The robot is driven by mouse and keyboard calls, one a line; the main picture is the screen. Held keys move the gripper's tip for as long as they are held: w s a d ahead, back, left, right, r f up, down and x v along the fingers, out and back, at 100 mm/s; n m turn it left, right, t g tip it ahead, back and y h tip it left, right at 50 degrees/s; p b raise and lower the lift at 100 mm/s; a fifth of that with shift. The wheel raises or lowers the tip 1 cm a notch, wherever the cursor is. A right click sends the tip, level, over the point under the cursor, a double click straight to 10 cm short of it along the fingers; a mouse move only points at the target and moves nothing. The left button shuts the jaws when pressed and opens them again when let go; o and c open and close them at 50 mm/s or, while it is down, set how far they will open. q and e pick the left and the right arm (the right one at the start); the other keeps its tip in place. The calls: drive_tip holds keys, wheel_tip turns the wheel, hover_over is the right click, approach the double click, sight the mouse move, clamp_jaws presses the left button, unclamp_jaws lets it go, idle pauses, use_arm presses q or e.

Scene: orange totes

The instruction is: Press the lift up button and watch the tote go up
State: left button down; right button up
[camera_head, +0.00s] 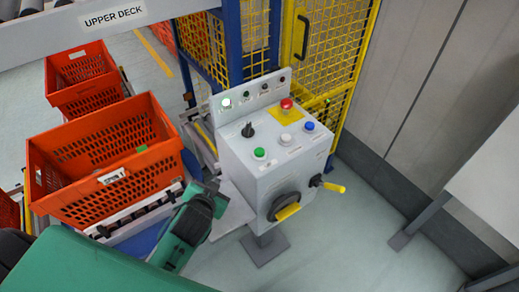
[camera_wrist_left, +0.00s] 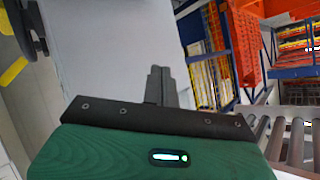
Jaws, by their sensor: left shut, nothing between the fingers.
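A grey control box (camera_head: 272,165) stands on a post right of the totes in the head view. Its sloped top carries a green button (camera_head: 259,153), a white button (camera_head: 285,138), a blue button (camera_head: 309,126), a black selector (camera_head: 247,130) and a red mushroom button (camera_head: 286,104). Their labels are too small to read. An orange tote (camera_head: 110,165) sits on rollers left of the box. My left gripper (camera_head: 214,186) is low beside the box's left side, apart from the buttons. Its shut, empty fingers (camera_wrist_left: 158,72) show against a pale grey surface in the wrist view.
A second orange tote (camera_head: 82,75) stands behind, under the UPPER DECK beam (camera_head: 112,17). A yellow mesh fence (camera_head: 330,45) stands behind the box. Open floor (camera_head: 345,240) lies to the right.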

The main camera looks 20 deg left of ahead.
use_arm(q)
drive_tip(key=w+d+r+m+t+h, duration=0.1)
drive_tip(key=w+r+t, duration=0.2)
drive_tip(key=r, duration=0.3)
drive_tip(key=w+r+m+t, duration=0.2)
drive_tip(key=w+r+t, duration=0.1)
drive_tip(key=r, duration=0.2)
drive_tip(key=d+r+m+g+h, duration=0.6)
drive_tip(key=d+r+m+h, duration=0.95)
drive_tip(key=m+h, duration=0.7)
drive_tip(key=w+a+f+m+g+y, duration=0.3)
drive_tip(key=a+f+m+g+y, duration=0.4)
drive_tip(key=y, duration=0.6)
drive_tip(key=shift+w+a+m+y+p, duration=0.2)
drive_tip(key=shift+w+m+y+p, duration=0.2)
drive_tip(key=shift+m, duration=0.85)
drive_tip(key=shift+f, duration=0.1)
